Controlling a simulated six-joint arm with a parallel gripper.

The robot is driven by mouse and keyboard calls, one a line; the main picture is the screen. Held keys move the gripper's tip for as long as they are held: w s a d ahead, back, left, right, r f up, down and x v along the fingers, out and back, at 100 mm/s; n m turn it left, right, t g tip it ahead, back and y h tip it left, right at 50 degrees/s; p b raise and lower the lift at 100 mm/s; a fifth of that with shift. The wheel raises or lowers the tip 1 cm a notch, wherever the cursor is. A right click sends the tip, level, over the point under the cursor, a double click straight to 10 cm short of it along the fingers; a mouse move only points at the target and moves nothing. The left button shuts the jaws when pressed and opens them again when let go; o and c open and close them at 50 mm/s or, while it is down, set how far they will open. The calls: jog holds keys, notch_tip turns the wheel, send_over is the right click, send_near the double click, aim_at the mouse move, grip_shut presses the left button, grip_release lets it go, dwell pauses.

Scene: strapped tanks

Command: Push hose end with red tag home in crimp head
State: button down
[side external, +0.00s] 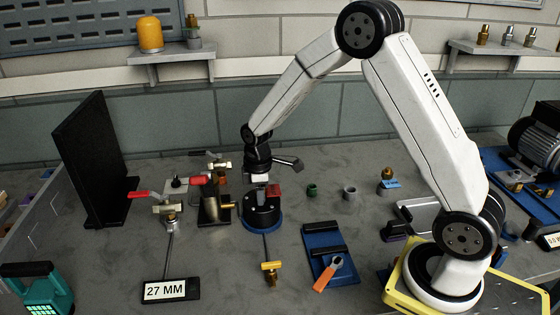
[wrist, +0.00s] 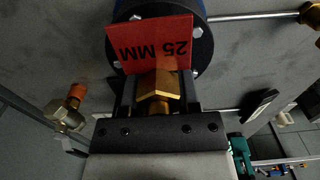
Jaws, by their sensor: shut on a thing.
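The red tag (wrist: 150,43) reads 25 MM, upside down in the wrist view, and hangs at a brass hex hose end (wrist: 160,86). My gripper (side external: 259,176) is shut on this brass hose end, one finger on each side of it. The crimp head (side external: 262,214) is a dark round body with a blue base, directly below my gripper. In the wrist view its bolted dark rim (wrist: 203,58) shows behind the tag. The red tag also shows in the side view (side external: 273,191). The tag hides the mouth of the crimp head, so I cannot tell how deep the hose end sits.
A 27 MM plate (side external: 170,290) lies at the front. A blue tray (side external: 325,246) with an orange-handled tool is to the right. Small fittings (side external: 349,193) stand behind it. A tall black panel (side external: 92,165) stands left.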

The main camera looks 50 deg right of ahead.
jog(key=shift+c, duration=1.2)
grip_release()
jog(key=shift+f, duration=0.1)
jog(key=shift+r, duration=4.05)
jog(key=s+a+f+m+t, duration=0.1)
jog(key=s+m, duration=0.3)
jog(key=s, duration=0.4)
jog(key=s+a+f+m+t, duration=0.1)
jog(key=s+a+m, duration=0.2)
jog(key=s+m, duration=0.2)
jog(key=s, duration=0.3)
jog(key=shift+s+t, duration=0.15)
jog(key=shift+t, duration=0.15)
